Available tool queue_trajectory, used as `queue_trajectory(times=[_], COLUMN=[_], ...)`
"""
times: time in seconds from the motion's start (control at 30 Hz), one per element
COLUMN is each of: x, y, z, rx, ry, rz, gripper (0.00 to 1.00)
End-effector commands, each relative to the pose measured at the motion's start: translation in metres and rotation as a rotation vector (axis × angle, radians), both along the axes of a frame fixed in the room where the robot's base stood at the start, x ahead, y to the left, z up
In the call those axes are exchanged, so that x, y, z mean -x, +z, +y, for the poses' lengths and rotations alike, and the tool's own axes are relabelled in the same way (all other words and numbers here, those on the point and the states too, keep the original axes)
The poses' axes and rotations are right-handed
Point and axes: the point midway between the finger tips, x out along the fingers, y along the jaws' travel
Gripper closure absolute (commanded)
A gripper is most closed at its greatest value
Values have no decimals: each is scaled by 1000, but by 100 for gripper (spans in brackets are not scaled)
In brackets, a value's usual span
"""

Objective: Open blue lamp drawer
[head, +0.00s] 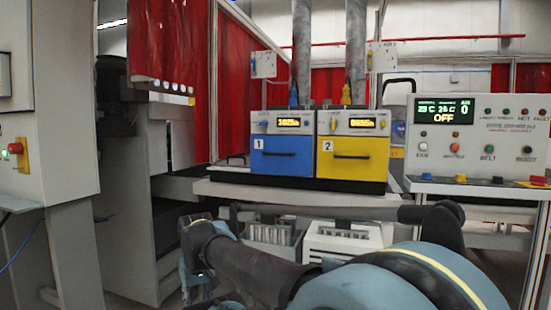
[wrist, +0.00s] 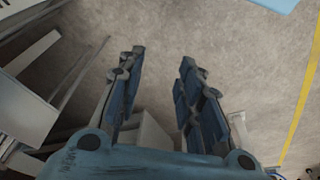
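The blue lamp drawer (head: 283,160), marked 1, is on the left of a pair of boxes at the back centre in the head view. It looks closed, with a dark handle (head: 280,154) across its front. In the head view, my arm reaches to the lower left, well below and in front of the drawer. My gripper (wrist: 160,62) shows in the wrist view with its two blue fingers spread apart and nothing between them. It points at the bare floor. The drawer is not in the wrist view.
A yellow drawer (head: 352,165), marked 2, stands right beside the blue one. Both sit on a light shelf (head: 300,198). A control panel (head: 480,135) stands to the right, and a grey machine cabinet (head: 70,120) to the left.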

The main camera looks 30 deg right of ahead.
Motion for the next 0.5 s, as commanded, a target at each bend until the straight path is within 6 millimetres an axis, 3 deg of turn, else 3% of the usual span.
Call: queue_trajectory(times=[0.17,0.27,0.5], x=[-47,-89,-185], y=[38,79,195], z=[-39,-81,-199], rx=[120,252,634], ry=[-5,8,92], rz=[-98,-184,-332], gripper=[67,67,67])
